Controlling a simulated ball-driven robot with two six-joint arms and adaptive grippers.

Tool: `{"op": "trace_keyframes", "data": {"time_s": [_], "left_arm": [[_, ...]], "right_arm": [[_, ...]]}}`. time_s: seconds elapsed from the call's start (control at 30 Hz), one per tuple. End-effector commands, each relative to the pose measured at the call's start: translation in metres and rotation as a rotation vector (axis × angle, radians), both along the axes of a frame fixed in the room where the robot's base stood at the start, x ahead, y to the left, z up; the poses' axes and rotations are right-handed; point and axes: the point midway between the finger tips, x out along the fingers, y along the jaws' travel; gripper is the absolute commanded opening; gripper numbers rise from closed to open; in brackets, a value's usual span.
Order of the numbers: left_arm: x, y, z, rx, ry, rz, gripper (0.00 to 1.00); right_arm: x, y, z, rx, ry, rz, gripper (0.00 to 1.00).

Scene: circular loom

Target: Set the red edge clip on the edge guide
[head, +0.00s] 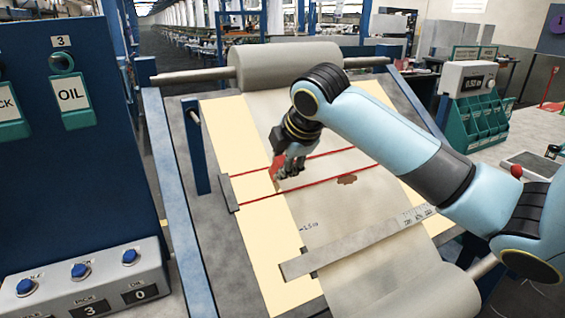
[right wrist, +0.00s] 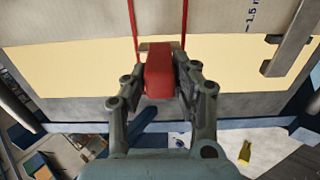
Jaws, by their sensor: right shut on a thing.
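The red edge clip (right wrist: 159,72) is a small red block between the fingers of my right gripper (right wrist: 161,82). In the head view, my right gripper (head: 284,168) is low over the left border of the grey fabric, with the red clip partly hidden by its fingers. In the right wrist view, a small tan bar, which looks like the edge guide (right wrist: 144,46), lies at the fabric border just beyond the clip, between two red lines. The clip overlaps it in the picture; I cannot tell whether they touch. My left gripper is not in view.
The fabric (head: 345,225) runs from a roll (head: 285,65) over a tilted table with cream strips. A dark bar (head: 228,193) stands at the red lines' left ends. A metal ruler (head: 355,241) crosses nearer. A dark red patch (head: 347,180) marks the fabric. A button box (head: 85,280) stands left.

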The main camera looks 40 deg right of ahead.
Motion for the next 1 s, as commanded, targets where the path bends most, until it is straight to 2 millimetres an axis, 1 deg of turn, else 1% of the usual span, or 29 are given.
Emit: {"op": "trace_keyframes", "data": {"time_s": [0.73,0.77,0.93,0.97,1.0], "left_arm": [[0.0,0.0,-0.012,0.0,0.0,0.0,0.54],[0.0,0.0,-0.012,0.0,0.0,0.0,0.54],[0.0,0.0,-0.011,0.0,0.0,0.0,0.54],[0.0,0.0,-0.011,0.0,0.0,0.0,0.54],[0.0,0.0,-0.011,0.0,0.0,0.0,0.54]], "right_arm": [[0.011,-0.004,-0.017,0.001,0.0,-0.001,0.0],[0.011,-0.004,-0.017,0.001,0.0,-0.001,0.28],[0.011,-0.004,-0.016,0.0,0.0,0.0,0.5],[0.011,-0.004,-0.016,0.0,0.0,0.0,0.54],[0.011,-0.004,-0.016,0.0,0.0,0.0,0.54]]}}
